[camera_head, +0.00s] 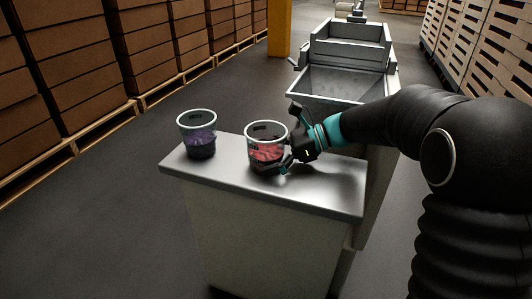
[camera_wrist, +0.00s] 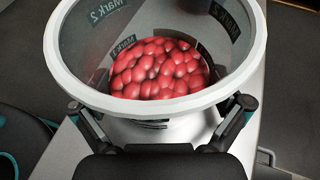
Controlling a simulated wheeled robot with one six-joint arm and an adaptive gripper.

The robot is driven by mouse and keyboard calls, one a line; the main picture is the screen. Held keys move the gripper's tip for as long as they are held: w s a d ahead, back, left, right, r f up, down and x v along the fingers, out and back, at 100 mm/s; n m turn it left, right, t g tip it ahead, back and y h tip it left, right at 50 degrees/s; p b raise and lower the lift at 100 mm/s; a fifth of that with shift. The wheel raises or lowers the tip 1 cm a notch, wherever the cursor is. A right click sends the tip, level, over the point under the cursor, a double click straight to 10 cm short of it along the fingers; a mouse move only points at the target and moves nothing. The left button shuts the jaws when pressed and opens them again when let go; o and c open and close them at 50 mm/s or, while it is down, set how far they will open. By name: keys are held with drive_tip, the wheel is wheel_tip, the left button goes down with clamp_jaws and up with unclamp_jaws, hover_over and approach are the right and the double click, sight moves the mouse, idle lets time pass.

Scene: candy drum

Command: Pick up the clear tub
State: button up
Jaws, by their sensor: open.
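A clear tub with a pale rim (camera_head: 266,130) stands upright on the counter and holds red candies. It fills the upper part of the wrist view (camera_wrist: 72,72), with dark "Mark" labels on its wall. A second clear tub (camera_head: 197,122), with purple candies, stands to its left. My gripper (camera_head: 287,157) is low at the right side of the red-candy tub. In the wrist view my gripper (camera_wrist: 160,108) is open, with one finger at each side of this tub. Whether the fingers touch the wall I cannot tell.
The counter top (camera_head: 310,190) is bare in front of the tubs and at the right. A grey metal hopper (camera_head: 340,84) stands behind it. Stacked boxes (camera_head: 75,65) line the left side, and a yellow post (camera_head: 280,28) stands at the back.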

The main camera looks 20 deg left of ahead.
drive_tip(key=c, duration=1.2)
wheel_tip(320, 180, up, 10)
drive_tip(key=shift+r+p, duration=0.1)
drive_tip(key=shift+p, duration=0.8)
